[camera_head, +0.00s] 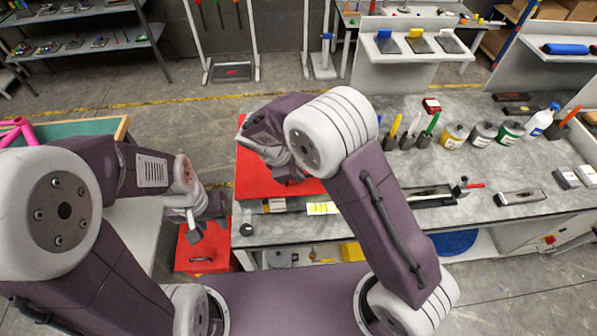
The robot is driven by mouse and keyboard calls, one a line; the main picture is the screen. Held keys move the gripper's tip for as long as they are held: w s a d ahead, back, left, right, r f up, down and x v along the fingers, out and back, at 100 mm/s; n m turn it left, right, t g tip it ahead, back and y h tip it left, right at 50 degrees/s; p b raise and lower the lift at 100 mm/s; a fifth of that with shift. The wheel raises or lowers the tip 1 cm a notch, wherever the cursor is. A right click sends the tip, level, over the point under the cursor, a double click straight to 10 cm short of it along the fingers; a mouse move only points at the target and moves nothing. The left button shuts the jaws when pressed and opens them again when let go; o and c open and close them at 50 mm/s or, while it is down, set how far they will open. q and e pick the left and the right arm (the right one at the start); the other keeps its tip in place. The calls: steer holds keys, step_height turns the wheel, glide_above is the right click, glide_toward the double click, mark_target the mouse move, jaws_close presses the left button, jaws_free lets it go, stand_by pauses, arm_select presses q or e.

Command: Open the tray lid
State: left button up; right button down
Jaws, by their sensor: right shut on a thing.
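A red panel, which looks like the tray lid (252,182), is at the left end of the grey workbench. My right arm's wrist and gripper (287,172) are over it. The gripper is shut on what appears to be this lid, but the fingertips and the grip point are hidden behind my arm. I cannot tell how far the lid is raised, and the tray's inside is not visible. My left gripper (194,218) hangs left of the bench, above a red box with a handle (203,258). Its finger opening is too unclear to judge.
The grey workbench (480,170) holds a black tool tray (432,197), several tins (483,133) and a white spray bottle (538,124) to the right. A green-topped table (85,130) stands at the left.

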steer(key=shift+d, duration=0.1)
stand_by(0.7)
steer(key=w+r+p, duration=0.5)
steer(key=r+p, duration=0.4)
steer(key=w+r+p, duration=0.4)
steer(key=r+p, duration=0.4)
steer(key=r, duration=0.1)
steer(key=shift+w+r+p, duration=0.2)
steer(key=shift+w+p, duration=0.15)
